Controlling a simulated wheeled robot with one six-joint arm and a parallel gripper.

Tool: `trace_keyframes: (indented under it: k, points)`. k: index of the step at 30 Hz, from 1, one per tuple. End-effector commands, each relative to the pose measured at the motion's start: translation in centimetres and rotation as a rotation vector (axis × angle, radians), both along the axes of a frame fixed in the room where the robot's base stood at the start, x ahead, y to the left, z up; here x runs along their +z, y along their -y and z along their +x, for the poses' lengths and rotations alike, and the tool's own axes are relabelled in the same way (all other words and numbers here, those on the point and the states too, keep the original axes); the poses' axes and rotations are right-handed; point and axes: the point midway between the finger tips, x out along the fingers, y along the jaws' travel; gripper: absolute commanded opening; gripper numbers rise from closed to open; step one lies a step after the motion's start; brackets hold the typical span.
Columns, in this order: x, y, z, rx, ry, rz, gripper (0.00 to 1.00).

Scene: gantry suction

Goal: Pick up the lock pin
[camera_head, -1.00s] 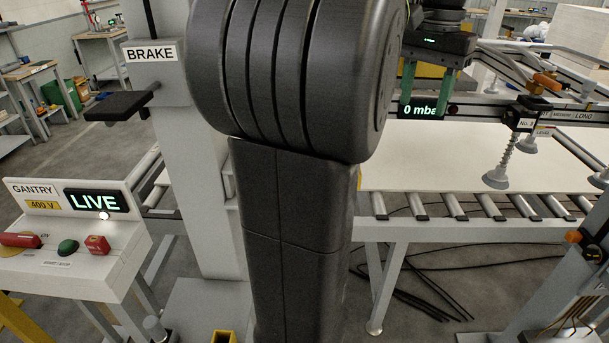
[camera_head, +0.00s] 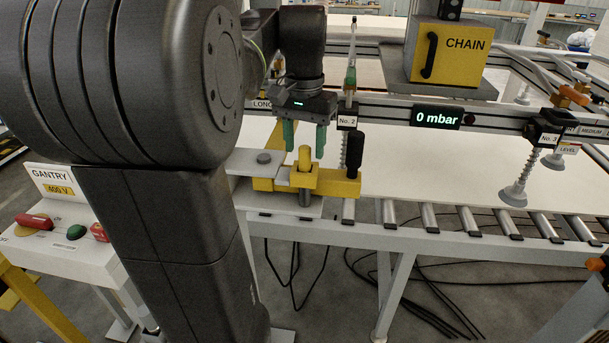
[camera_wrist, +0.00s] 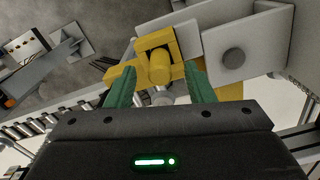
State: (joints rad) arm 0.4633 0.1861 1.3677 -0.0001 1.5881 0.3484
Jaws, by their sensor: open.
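The lock pin (camera_head: 305,158) has a yellow round head and stands upright in a yellow bracket (camera_head: 338,184). A grey metal shaft shows below the bracket. My gripper (camera_head: 304,148) hangs above and just behind the pin head, its two green fingers apart and empty. In the wrist view the yellow pin head (camera_wrist: 159,68) lies between and slightly beyond my green fingertips (camera_wrist: 158,74). I cannot tell whether either finger touches it.
A black upright handle (camera_head: 355,155) stands right of the pin. A grey plate with a bolt (camera_head: 263,158) lies left of it. The gantry rail (camera_head: 390,110) with suction cups (camera_head: 513,194) runs behind. A yellow CHAIN box (camera_head: 447,52) sits above.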

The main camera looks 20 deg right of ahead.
Motion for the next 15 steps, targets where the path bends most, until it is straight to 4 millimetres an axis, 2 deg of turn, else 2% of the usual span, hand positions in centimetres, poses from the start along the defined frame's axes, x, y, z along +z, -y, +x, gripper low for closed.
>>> trace_keyframes:
  k: [3, 6, 13, 15]
  points:
    - [-1.6, 0.0, -0.1, 0.000, -0.003, 0.001, 0.48]
    - [-2.2, 0.0, 0.0, 0.000, -0.001, 0.000, 0.48]
    - [-2.3, 0.0, 0.0, 0.000, 0.000, 0.000, 0.48]
    - [-2.3, 0.0, 0.0, 0.000, 0.000, 0.000, 0.35]
